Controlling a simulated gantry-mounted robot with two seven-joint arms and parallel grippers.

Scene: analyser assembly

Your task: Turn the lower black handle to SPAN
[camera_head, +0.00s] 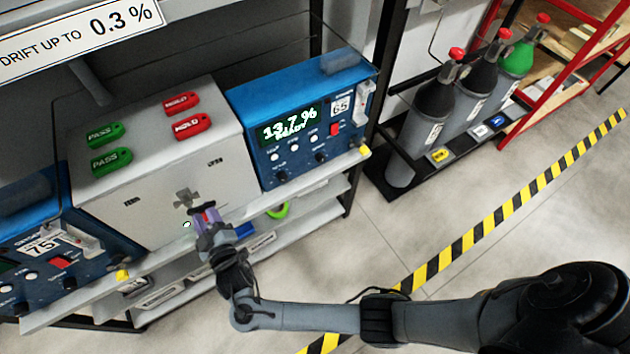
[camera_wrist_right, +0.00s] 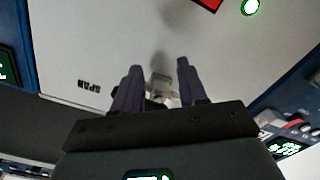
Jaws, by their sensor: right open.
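A valve fitting with a dark handle (camera_head: 187,199) sits on the lower front of the grey box (camera_head: 215,187). My right gripper (camera_head: 206,214) is in front of it, at its lower right in the head view. In the right wrist view the right gripper (camera_wrist_right: 160,72) is open, with its purple fingers on either side of a pale metal part of the fitting (camera_wrist_right: 162,84). Contact cannot be told. The wrist hides much of the handle. The SPAN label (camera_wrist_right: 90,85) reads upside down at left in the wrist view. My left gripper is not in view.
Blue analysers stand at right (camera_head: 305,120) and left (camera_head: 85,240). Gas cylinders (camera_head: 430,115) stand at the back right. A small green light (camera_head: 187,224) shows near the box's lower edge.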

